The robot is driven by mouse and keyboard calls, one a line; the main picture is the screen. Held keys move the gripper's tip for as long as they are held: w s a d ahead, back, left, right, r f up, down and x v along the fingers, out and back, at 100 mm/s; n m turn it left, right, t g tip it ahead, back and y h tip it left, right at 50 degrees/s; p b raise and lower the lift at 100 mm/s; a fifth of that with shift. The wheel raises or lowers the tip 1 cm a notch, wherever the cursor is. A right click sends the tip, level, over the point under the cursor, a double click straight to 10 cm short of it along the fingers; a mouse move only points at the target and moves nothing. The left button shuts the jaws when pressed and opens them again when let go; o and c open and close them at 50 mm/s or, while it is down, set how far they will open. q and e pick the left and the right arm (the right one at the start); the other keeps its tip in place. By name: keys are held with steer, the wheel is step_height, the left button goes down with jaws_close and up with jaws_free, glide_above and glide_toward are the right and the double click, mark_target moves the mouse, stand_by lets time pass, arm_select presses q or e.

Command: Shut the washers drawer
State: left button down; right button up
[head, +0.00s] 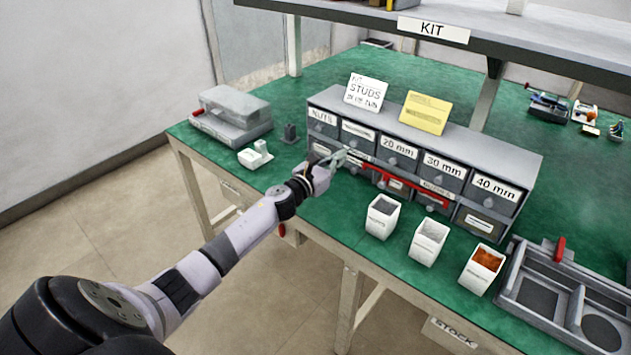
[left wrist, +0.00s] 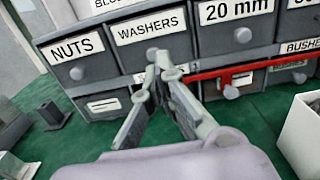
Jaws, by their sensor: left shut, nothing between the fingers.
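The washers drawer (left wrist: 180,47) is in the top row of a grey drawer cabinet, between the nuts drawer (left wrist: 85,70) and the 20 mm drawer (left wrist: 262,36). Its front looks about level with its neighbours in the left wrist view. In the head view the washers drawer (head: 357,141) is small and partly behind my gripper. My left gripper (left wrist: 160,64) is shut and empty, its fingertips at the lower part of the drawer front, near the knob. Whether they touch it I cannot tell. It also shows in the head view (head: 341,157). My right gripper is not in view.
A red bar (head: 402,183) runs across the cabinet front below the top row. White bins (head: 382,218) stand before the cabinet, and a grey tray (head: 540,310) lies at right. A small white holder (head: 254,157) stands left of the gripper. A shelf (head: 500,38) hangs above.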

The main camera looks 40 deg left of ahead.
arm_select(q)
steer(key=s+d+f+n+g+y, duration=0.2)
steer(key=s+f+n, duration=0.2)
steer(key=s+n, duration=0.4)
steer(key=s+d+f+n+g+y, duration=0.2)
steer(key=s+f+n+g, duration=0.15)
steer(key=s+n, duration=0.45)
steer(key=s+d+f+n+g+y, duration=0.15)
steer(key=s+f+n, duration=0.25)
steer(key=s+n, duration=0.4)
steer(key=s+d+f+n+g+h, duration=0.2)
steer(key=s+d+n+g, duration=0.3)
steer(key=s, duration=0.5)
steer(key=s+d+f+n+g+h, duration=0.2)
steer(key=s+d+n+g, duration=0.1)
steer(key=s+d+n, duration=0.5)
step_height(320, 180, down, 26)
steer(key=s+a+r+m, duration=0.1)
steer(key=s+m, duration=0.1)
steer(key=s+a+f+g, duration=0.2)
steer(key=s+a+f, duration=0.1)
steer(key=s+f, duration=1.3)
steer(key=shift+s+f+b, duration=0.4)
steer(key=shift+s, duration=0.15)
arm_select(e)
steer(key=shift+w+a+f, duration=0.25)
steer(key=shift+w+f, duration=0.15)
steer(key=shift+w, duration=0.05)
